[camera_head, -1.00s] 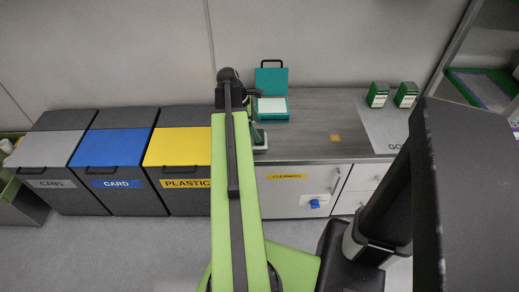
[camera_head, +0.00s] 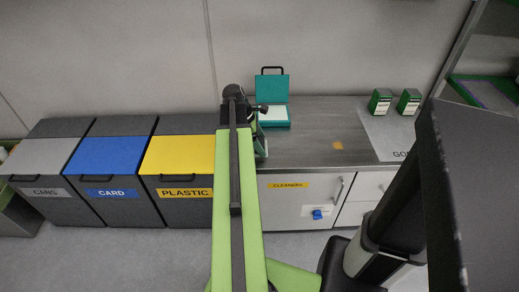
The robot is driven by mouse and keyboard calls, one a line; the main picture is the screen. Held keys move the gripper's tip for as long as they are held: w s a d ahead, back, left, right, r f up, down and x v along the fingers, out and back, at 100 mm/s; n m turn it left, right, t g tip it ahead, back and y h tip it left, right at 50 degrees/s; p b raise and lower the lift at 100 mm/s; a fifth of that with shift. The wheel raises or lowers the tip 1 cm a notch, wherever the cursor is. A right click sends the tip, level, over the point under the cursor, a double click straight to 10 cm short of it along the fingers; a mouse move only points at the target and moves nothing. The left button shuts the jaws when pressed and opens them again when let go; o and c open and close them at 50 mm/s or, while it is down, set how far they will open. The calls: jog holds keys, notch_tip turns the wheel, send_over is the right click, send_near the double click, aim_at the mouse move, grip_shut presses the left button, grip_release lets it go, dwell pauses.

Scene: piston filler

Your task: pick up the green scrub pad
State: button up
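I cannot make out a green scrub pad for sure. A dark green object (camera_head: 260,142) stands at the left end of the counter, partly hidden by my arm; I cannot tell what it is. My green arm reaches forward, and its dark end with my gripper (camera_head: 240,104) is over the counter's left end, beside the yellow bin. The fingers are too small and too covered by the arm to tell whether they are open or hold anything.
A teal open case (camera_head: 272,97) stands just right of my gripper. An orange square (camera_head: 337,146) lies on the grey counter (camera_head: 310,125). Two green-and-white boxes (camera_head: 394,102) stand on a grey mat to the right. Grey, blue (camera_head: 108,156) and yellow bins (camera_head: 180,155) stand left.

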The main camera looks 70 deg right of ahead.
aim_at(261, 142)
jog(key=c, duration=0.5)
jog(key=shift+o, duration=0.2)
jog(key=shift+r, duration=0.2)
notch_tip(261, 142, up, 5)
jog(key=p, duration=0.5)
jog(key=s+a+r+p, duration=0.1)
jog(key=s+r+p, duration=0.4)
jog(key=s, duration=0.6)
jog(key=shift+s+a+r+p, duration=0.3)
jog(key=shift+a+p, duration=0.1)
jog(key=shift+p, duration=0.1)
